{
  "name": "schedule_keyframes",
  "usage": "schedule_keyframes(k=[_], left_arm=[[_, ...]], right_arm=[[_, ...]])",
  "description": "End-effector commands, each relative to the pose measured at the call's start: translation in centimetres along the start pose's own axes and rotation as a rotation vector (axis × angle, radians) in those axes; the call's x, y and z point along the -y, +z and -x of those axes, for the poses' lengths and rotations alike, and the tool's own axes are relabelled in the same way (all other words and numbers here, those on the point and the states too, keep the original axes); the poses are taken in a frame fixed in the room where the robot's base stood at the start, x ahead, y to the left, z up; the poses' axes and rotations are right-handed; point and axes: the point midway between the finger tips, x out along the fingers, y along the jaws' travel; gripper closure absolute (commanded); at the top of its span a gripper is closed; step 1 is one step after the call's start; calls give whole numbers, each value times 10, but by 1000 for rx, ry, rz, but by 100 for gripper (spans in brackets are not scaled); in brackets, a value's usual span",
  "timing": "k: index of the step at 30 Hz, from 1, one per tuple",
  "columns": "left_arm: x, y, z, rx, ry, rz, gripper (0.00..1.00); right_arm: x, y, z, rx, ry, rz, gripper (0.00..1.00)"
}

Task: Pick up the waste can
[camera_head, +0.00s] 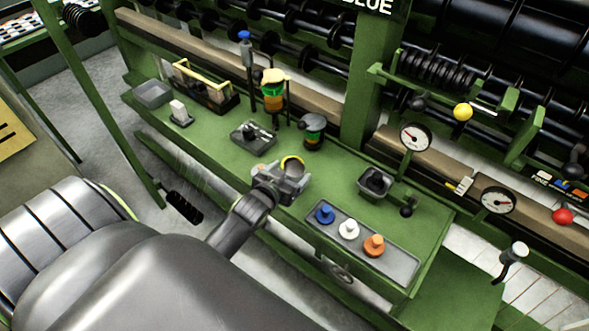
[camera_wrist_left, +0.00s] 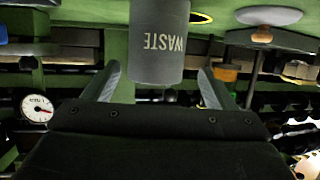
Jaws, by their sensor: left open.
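The waste can is a dark grey cylinder marked WASTE. In the left wrist view the waste can (camera_wrist_left: 158,42) shows upside down, between the two fingers and apart from both. My left gripper (camera_wrist_left: 158,72) is open around or just in front of it; I cannot tell how deep the can sits between the fingers. In the head view my left gripper (camera_head: 285,182) is at the front edge of the green bench and hides most of the can. My right gripper is not in view.
A yellow ring (camera_head: 293,162) shows by the can. A tray of blue, white and orange knobs (camera_head: 400,262) lies to the right, with a small dark bin (camera_head: 375,181) behind it. A grey-capped pot (camera_head: 313,130) and a grey tray (camera_head: 254,135) stand behind the gripper.

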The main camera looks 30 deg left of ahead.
Motion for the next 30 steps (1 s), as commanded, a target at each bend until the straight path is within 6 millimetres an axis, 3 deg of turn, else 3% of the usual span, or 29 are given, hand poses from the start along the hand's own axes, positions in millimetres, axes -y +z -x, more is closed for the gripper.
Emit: schedule_keyframes(k=[9,20,30], left_arm=[[-5,0,-37,0,0,0,21],[-5,1,-44,0,0,1,21],[-5,1,-44,1,0,1,65]], right_arm=[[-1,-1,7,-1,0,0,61],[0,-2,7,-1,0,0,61],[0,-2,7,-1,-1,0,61]])
